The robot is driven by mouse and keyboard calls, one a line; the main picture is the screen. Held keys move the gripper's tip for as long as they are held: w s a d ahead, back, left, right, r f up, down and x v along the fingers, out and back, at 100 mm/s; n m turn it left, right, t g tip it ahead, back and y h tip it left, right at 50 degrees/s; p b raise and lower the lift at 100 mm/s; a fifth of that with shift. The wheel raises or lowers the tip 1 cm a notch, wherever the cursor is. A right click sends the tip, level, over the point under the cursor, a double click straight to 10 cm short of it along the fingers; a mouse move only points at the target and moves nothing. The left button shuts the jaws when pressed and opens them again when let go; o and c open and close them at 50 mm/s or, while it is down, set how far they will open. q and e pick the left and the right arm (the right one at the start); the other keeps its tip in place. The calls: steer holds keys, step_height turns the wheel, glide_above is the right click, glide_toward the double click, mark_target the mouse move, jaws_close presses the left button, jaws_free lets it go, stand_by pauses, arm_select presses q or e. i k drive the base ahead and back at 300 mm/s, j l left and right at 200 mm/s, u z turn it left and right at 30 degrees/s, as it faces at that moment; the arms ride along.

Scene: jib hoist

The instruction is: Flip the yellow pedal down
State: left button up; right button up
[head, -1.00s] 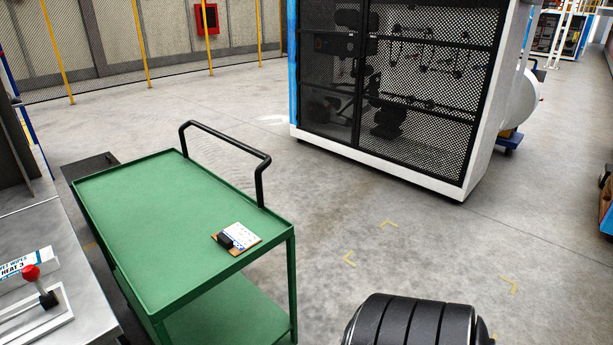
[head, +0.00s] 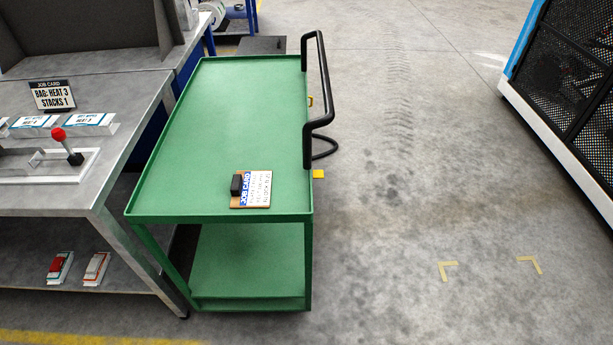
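Two small yellow pieces show low along the right side of the green cart (head: 215,110), under its black handle (head: 321,85). The nearer yellow piece (head: 318,174) is flat and sticks out past the cart's edge. The farther yellow piece (head: 310,101) is mostly hidden by the handle. Either could be the yellow pedal; I cannot tell which, nor whether it is up or down. A black curved bar or hose (head: 326,148) shows between them. Neither of my grippers is in view.
A job card on a clipboard (head: 257,188) lies on the cart top. A metal bench with a red-knobbed lever (head: 59,134) stands close on the left. A mesh cabinet (head: 570,90) stands at the right. The floor between cart and cabinet is clear.

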mark_target(316, 174)
steer(key=l, duration=0.25)
steer(key=i+l, duration=0.9)
steer(key=i+l+u, duration=0.1)
steer(key=i+l, duration=1.35)
steer(key=l, duration=0.2)
